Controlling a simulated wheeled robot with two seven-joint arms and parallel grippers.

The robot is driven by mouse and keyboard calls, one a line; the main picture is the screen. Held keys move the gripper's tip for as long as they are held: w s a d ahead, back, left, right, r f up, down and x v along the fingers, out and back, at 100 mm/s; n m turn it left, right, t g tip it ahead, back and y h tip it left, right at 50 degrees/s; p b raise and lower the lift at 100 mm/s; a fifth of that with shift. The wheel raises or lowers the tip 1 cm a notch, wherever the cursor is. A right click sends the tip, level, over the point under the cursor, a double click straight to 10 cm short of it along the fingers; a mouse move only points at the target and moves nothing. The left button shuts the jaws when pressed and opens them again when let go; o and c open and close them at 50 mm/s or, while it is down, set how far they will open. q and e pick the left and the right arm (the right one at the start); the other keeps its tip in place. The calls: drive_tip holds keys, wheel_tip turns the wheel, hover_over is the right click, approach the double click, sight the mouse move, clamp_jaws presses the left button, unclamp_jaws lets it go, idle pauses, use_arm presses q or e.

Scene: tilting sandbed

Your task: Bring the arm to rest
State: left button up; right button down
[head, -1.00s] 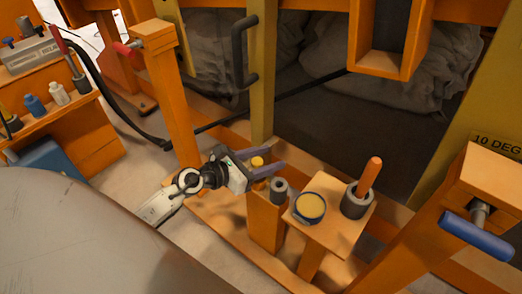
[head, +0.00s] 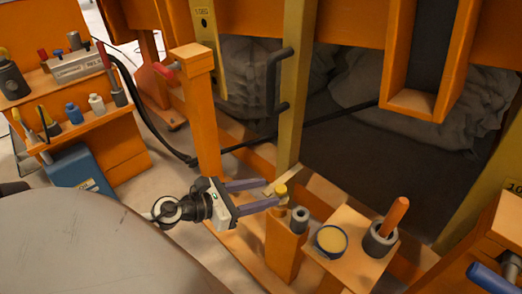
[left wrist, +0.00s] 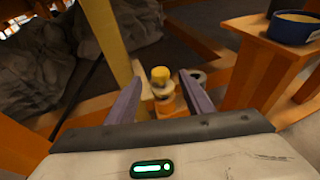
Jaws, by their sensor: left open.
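My left gripper (head: 273,191) is open and empty, its two purple-grey fingers parallel and pointing right. A small yellow-capped piece (head: 281,190) stands just past the fingertips, beside a grey ring-shaped socket (head: 299,220) on an orange post (head: 284,248). In the left wrist view the yellow cap (left wrist: 160,74) shows ahead, in line with the gap between the fingers (left wrist: 160,92), with no finger visibly gripping it. My right gripper is not in view.
A small orange stand (head: 362,268) holds a round yellow-filled tin (head: 331,240) and an orange-handled tool in a grey cup (head: 381,239). A yellow upright (head: 292,100) rises behind the gripper. An orange post with a red handle (head: 203,110) stands to its left. A tool bench (head: 110,140) is at far left.

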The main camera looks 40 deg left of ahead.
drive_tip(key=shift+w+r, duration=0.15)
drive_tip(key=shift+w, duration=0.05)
